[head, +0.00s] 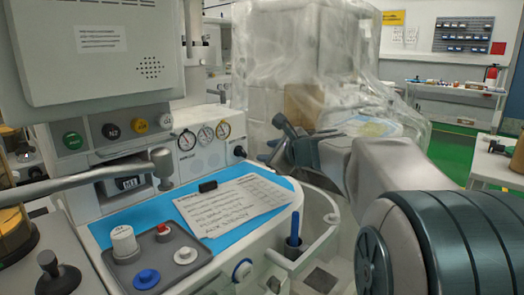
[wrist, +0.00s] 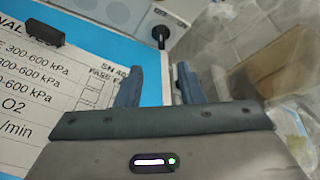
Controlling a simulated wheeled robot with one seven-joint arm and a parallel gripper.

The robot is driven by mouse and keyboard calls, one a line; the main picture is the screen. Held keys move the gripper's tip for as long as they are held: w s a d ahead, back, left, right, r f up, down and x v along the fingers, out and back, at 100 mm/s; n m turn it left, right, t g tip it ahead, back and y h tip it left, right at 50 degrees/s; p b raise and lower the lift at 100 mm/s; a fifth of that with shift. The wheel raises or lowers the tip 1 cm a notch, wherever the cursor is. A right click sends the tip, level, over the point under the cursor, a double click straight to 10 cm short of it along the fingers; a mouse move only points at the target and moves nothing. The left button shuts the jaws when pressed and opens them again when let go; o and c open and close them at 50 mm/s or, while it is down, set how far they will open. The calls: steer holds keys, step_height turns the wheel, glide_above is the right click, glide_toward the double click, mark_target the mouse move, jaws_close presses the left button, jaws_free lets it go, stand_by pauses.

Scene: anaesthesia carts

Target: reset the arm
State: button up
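My arm (head: 385,165) reaches in from the right of the head view over the cart. My gripper (head: 272,140) is above the right end of the cart's blue work surface, beside the plastic-draped equipment. In the wrist view my gripper (wrist: 158,82) has its two blue-grey fingers apart with nothing between them. The blue surface with a printed paper sheet (wrist: 30,90) lies below and to the left of the fingers. The sheet also shows in the head view (head: 232,204).
A grey panel with knobs (head: 155,258) sits at the front left. A metal bar (head: 80,182) crosses the left. A blue stick (head: 294,230) stands in a bin. Clear plastic sheeting (head: 305,55) hangs behind my gripper. Gauges (head: 205,135) line the cart's back.

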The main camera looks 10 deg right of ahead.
steer(key=shift+s+d, duration=0.1)
steer(key=shift+s, duration=0.1)
steer(key=shift+r, duration=0.1)
steer(key=shift+s+a+r+p, duration=0.1)
steer(key=shift+s+a+p, duration=0.05)
steer(key=shift+a+p, duration=0.15)
steer(key=s+a+r+n+g+p, duration=0.2)
steer(key=s+a+n+g+p, duration=0.45)
steer(key=s+n+p, duration=0.65)
steer(key=s+d+r+n+g+h+p, duration=0.1)
steer(key=s+r+n+g+h+p, duration=0.1)
steer(key=s+n+p, duration=0.3)
steer(key=s+d+r+n+g+h+p, duration=0.2)
steer(key=s+n+p, duration=0.4)
steer(key=s+p, duration=0.4)
steer(key=s+h, duration=0.1)
steer(key=s, duration=0.1)
steer(key=shift+s+r+p, duration=0.3)
steer(key=shift+s, duration=0.1)
